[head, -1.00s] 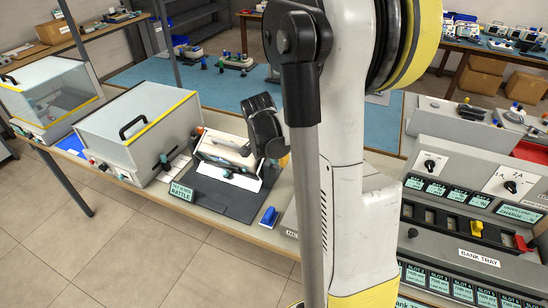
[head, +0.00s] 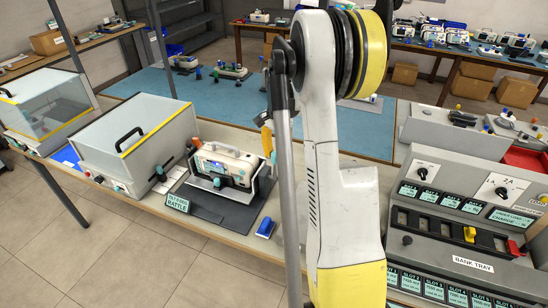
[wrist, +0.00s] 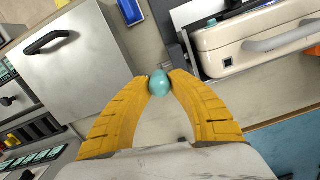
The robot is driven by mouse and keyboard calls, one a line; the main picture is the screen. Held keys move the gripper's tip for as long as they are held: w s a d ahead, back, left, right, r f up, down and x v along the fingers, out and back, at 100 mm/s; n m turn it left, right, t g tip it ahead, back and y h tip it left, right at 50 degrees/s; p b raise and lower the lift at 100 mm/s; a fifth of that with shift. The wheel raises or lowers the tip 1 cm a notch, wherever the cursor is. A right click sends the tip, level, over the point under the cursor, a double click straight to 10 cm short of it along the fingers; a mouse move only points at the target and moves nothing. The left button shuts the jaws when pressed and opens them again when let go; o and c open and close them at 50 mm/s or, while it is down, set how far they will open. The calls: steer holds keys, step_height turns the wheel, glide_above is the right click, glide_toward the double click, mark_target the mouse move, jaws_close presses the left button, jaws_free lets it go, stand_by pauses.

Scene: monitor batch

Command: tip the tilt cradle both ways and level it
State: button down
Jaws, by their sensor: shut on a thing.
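The tilt cradle (head: 216,185) stands on a dark mat on the bench. It bears a white monitor (head: 228,163) whose front face and screen show. In the wrist view the monitor (wrist: 260,40) lies at the upper right, with its pale handle. My gripper (head: 268,143) is at the cradle's right side, mostly behind my arm. In the wrist view its two yellow fingers (wrist: 159,90) are closed on a teal ball knob (wrist: 159,80) beside the cradle. The knob's stem is hidden. I cannot tell the exact tilt angle.
A lidded grey box (head: 135,140) stands to the left. The bank tray console (head: 455,235) is at the right, beyond my arm.

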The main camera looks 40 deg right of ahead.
steer(key=c, duration=1.2)
jaws_free()
step_height(320, 180, up, 12)
steer(key=d, duration=0.1)
steer(key=shift+w+a, duration=0.1)
